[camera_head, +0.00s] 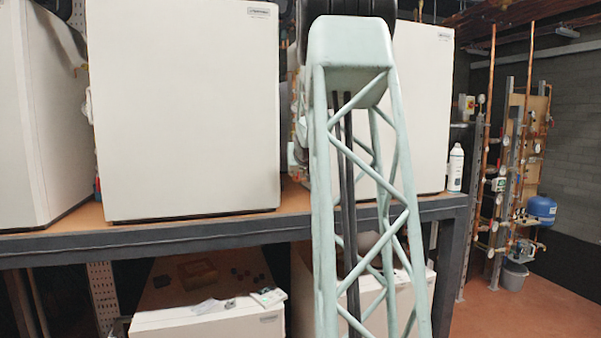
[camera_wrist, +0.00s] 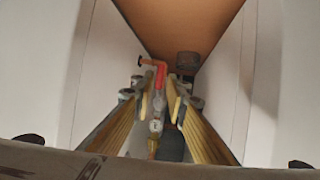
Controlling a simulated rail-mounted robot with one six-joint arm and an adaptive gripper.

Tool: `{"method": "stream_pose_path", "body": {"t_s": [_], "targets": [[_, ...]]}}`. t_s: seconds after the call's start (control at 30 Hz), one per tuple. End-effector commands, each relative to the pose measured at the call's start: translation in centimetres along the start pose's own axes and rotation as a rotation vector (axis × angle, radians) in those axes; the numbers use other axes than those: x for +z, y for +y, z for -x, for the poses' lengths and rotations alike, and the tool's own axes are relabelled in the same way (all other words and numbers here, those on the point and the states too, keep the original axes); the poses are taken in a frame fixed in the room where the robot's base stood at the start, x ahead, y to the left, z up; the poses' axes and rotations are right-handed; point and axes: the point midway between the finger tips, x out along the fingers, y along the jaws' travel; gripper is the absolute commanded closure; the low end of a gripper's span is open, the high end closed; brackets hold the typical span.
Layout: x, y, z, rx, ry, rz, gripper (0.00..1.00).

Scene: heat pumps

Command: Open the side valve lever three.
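In the wrist view, a narrow gap between two white walls holds pipes and valve fittings. A red lever (camera_wrist: 161,74) stands near the middle of the gap, joined to or just beside an orange-red piece reaching left. Below it is a small round grey fitting (camera_wrist: 156,126). I cannot tell which part is lever three. The head view hides my gripper behind my arm.
White heat pump cabinets (camera_head: 185,110) stand on a brown-topped bench (camera_head: 190,227). A white bottle (camera_head: 455,168) stands at the bench's right end. The reddish floor at right is open.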

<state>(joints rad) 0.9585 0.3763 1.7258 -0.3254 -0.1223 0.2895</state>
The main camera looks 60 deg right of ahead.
Motion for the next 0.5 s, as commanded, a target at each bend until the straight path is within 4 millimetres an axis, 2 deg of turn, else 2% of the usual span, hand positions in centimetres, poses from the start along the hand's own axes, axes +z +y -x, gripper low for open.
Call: {"method": "stream_pose_path", "body": {"t_s": [0.5], "targets": [[0.12, -0.81, 0.10, 0.000, 0.002, 0.001, 0.86]]}}
